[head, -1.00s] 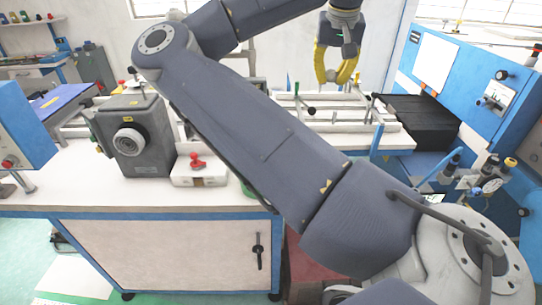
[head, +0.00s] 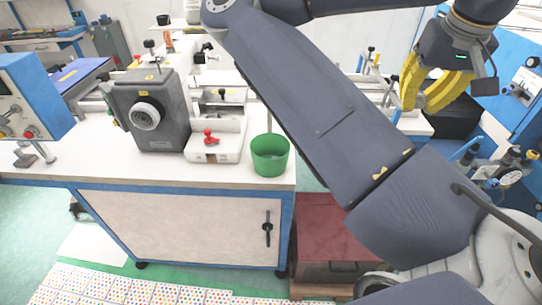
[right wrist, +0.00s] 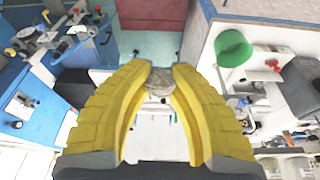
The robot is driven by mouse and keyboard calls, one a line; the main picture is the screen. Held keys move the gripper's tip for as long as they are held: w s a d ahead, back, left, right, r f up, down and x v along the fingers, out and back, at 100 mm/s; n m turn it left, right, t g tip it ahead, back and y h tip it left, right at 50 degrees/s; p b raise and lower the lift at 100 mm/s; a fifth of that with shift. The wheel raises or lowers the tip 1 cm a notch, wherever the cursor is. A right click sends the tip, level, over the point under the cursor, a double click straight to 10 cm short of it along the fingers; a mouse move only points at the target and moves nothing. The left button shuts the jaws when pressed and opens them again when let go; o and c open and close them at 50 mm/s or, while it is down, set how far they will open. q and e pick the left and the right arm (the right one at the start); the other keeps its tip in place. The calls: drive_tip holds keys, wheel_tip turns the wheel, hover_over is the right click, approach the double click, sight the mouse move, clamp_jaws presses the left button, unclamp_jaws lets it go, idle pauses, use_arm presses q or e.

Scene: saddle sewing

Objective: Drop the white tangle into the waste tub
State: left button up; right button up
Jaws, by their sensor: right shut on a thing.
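My right gripper (head: 416,104) hangs at the upper right in the head view, with its yellow fingers pointing down. In the right wrist view its fingers (right wrist: 164,68) are closed around a small greyish-white tangle (right wrist: 160,83), held between the tips. The tangle cannot be made out in the head view. The waste tub, a green open bucket (head: 270,157), stands at the right end of the white bench, left of my right forearm. It also shows in the right wrist view (right wrist: 233,50) at the upper right, well apart from the gripper. My left gripper is not in view.
A grey machine (head: 150,110) and a white block with a red knob (head: 212,143) stand on the bench left of the tub. A dark red chest (head: 335,230) sits on the floor beyond the bench's right end. A blue machine (head: 520,90) stands at the right.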

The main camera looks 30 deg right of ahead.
drive_tip(key=shift+f, duration=0.1)
idle(0.3)
drive_tip(key=shift+w+a+f, duration=0.15)
drive_tip(key=shift+w+f, duration=0.05)
drive_tip(key=shift+f, duration=0.35)
drive_tip(key=shift+w+a+f, duration=0.15)
drive_tip(key=shift+w+f, duration=0.05)
drive_tip(key=shift+f, duration=0.35)
drive_tip(key=w+a+f+n+y, duration=0.1)
drive_tip(key=w+a+f+n, duration=0.2)
drive_tip(key=w+f, duration=0.6)
drive_tip(key=w+a+f+n+y, duration=0.1)
drive_tip(key=w+a+f+n, duration=0.3)
drive_tip(key=w, duration=0.9)
drive_tip(key=w+a+f+n+y, duration=0.1)
drive_tip(key=w+a+f+n, duration=0.1)
drive_tip(key=w+f, duration=0.85)
drive_tip(key=shift+t+h, duration=0.3)
drive_tip(key=shift+t, duration=0.1)
drive_tip(key=shift+x, duration=2.1)
drive_tip(key=shift+d, duration=0.15)
